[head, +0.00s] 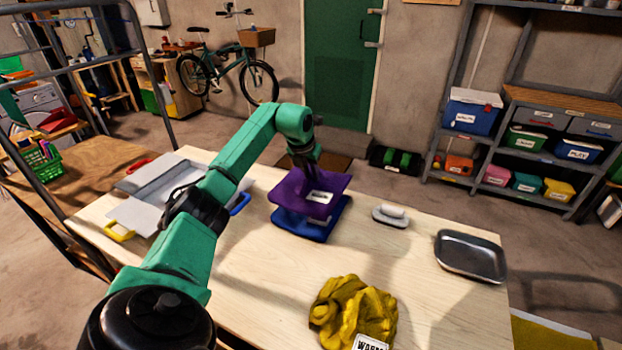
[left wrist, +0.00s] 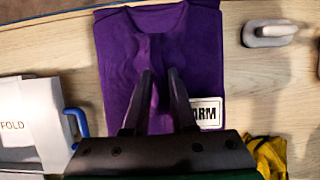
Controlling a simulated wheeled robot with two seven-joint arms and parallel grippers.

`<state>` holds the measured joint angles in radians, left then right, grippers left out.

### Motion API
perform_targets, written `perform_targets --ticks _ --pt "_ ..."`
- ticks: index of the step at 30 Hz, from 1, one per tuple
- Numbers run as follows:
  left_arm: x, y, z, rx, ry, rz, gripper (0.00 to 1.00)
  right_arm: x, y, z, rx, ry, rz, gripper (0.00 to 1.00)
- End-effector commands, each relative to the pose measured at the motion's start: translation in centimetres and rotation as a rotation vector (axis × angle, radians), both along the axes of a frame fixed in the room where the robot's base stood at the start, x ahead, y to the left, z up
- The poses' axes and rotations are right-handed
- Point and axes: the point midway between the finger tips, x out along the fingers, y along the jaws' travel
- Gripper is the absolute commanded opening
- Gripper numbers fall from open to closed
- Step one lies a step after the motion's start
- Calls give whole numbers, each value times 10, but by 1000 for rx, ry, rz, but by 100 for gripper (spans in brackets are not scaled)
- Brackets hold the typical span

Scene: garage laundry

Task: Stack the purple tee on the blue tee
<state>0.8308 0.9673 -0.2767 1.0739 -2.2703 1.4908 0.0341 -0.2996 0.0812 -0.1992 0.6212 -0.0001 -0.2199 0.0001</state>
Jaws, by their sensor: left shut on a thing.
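The purple tee (head: 309,190) is folded flat, with a white label on it; it fills the middle of the left wrist view (left wrist: 118,75). My left gripper (head: 306,168) is shut on the purple tee from above, pinching its middle into a ridge; its fingers show in the left wrist view (left wrist: 158,85). The blue tee (head: 325,226) is folded on the table under the purple tee, showing at the front and right edges. The purple tee looks slightly raised over it; whether they touch I cannot tell. My right gripper is not in view.
A folding board (head: 160,184) with coloured handles lies left of the tees. A crumpled yellow cloth (head: 352,308) with a label is near the front edge. A brush-like thing (head: 391,215) and a grey metal tray (head: 470,257) are to the right. Bare wood lies between them.

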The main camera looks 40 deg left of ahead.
Motion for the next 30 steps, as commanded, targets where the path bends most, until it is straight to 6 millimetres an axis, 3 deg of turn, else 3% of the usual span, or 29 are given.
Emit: perform_targets --ticks 4,25,26,27,28,30 --pt "0 0 -21 -1 1 -1 0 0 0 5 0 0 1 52" --pt "0 0 -34 0 0 0 0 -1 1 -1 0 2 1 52" --pt "0 0 -35 1 1 -1 32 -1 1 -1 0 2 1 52" --pt "0 0 -35 1 1 -1 47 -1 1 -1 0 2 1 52" --pt "0 0 -35 1 1 -1 54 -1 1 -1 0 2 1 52" --pt "0 0 -35 0 1 -1 54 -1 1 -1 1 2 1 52"
